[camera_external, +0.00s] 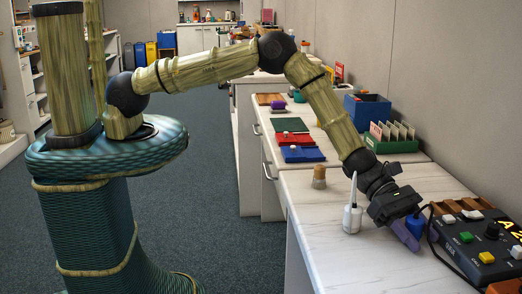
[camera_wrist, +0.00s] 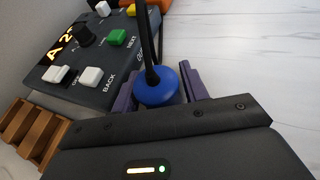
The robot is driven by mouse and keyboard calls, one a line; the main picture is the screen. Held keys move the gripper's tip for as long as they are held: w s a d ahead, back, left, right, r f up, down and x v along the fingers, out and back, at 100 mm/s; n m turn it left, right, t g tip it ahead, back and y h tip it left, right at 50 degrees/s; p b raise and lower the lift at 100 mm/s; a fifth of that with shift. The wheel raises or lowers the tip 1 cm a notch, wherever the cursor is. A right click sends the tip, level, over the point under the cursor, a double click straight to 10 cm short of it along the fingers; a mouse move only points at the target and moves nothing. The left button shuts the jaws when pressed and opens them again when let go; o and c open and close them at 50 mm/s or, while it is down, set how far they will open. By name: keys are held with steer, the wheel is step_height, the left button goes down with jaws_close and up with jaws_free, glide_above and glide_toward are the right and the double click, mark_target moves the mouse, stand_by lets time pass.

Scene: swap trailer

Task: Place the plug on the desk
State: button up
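The blue plug (camera_wrist: 160,90) with a black cable (camera_wrist: 148,42) sits between the two purple fingers of my gripper (camera_wrist: 157,92) in the wrist view. The fingers touch or nearly touch its sides, and my gripper appears shut on it. In the external view my gripper (camera_external: 408,230) points down just left of the control box, and the blue plug (camera_external: 416,222) shows partly behind a purple finger. The white marbled desk (camera_external: 345,271) lies beneath. I cannot tell whether the plug touches the desk, because its underside is hidden.
The dark control box (camera_external: 470,250) with coloured buttons stands on the right, with a wooden rack (camera_wrist: 30,130) beside it. A white bottle (camera_external: 352,218) and a cork-coloured jar (camera_external: 319,178) stand to the left. The desk's front part is clear.

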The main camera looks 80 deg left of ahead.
steer(key=shift+r, duration=0.2)
steer(key=shift+s+a, duration=0.1)
steer(key=shift+a, duration=0.15)
steer(key=v, duration=1.1)
steer(key=shift+a+r, duration=0.15)
steer(key=shift+r, duration=0.1)
steer(key=shift+o, duration=0.3)
